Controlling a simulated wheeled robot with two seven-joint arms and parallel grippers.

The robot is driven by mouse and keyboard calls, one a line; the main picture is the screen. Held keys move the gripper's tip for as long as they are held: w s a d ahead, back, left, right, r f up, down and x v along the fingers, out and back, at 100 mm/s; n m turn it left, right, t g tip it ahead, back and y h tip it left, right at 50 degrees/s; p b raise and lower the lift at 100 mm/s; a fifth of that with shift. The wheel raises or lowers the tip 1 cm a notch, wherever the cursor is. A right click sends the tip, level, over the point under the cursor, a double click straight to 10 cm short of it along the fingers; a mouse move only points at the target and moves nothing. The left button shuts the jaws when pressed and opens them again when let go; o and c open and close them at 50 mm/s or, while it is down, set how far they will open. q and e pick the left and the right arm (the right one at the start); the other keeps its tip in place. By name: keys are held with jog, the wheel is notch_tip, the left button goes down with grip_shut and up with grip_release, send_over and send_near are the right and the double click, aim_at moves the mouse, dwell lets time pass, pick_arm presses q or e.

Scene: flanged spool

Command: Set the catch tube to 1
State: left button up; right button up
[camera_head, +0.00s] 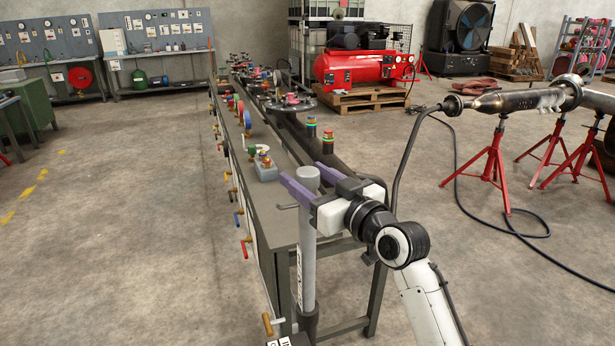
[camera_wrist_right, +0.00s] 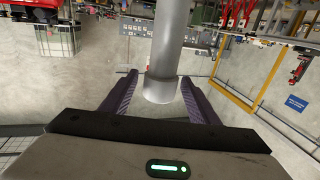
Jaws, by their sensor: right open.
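The catch tube (camera_head: 307,245) is a grey upright pipe at the near end of the long bench, with a pale label strip on its lower part and a dark collar at its foot. My right gripper (camera_head: 300,171) is at the tube's top end, its purple fingers open on either side of it. In the right wrist view, the tube (camera_wrist_right: 166,45) comes down from the top edge and ends between the open fingers of the right gripper (camera_wrist_right: 158,80). A gap shows between tube and fingers. A black-and-white marking (camera_head: 288,340) near the foot is cut off and unreadable. My left gripper is not in view.
The long bench (camera_head: 275,205) carries valves and coloured fittings (camera_head: 264,160), with several valve handles along its left side. An orange-and-white handle (camera_head: 270,323) sits left of the tube's foot. The floor (camera_head: 130,220) left of the bench is clear.

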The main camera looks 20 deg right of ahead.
aim_at(312, 240)
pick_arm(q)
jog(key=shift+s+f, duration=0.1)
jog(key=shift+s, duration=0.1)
pick_arm(e)
jog(key=shift+c, duration=0.3)
